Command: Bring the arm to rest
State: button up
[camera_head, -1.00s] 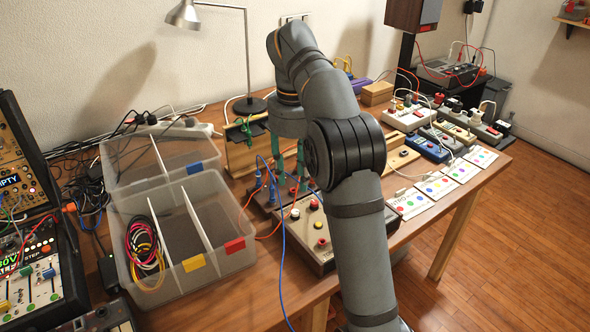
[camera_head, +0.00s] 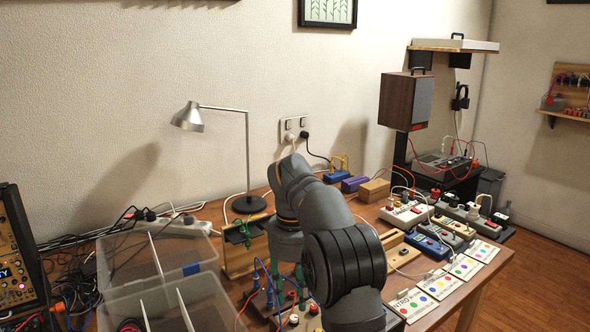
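My arm reaches in from the bottom of the head view and bends down over the table. My gripper (camera_head: 289,283) points down beside the grey arm link, just above or at a small dark patch box (camera_head: 259,306) with blue and red cables. Its two green fingers show apart, with a gap between them. I see nothing held in the gap, but the fingertips are partly hidden by cables and plugs, so I cannot tell whether they touch anything.
Clear divided bins (camera_head: 160,270) stand at left, next to a synth rack (camera_head: 18,262). A desk lamp (camera_head: 246,160) stands behind the arm. Control boxes (camera_head: 428,238) and label cards (camera_head: 464,266) fill the right side. A speaker (camera_head: 405,101) stands at the back.

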aim_at(294, 317)
notch_tip(294, 317, down, 7)
jog(key=shift+w, duration=0.1)
dwell(0.5)
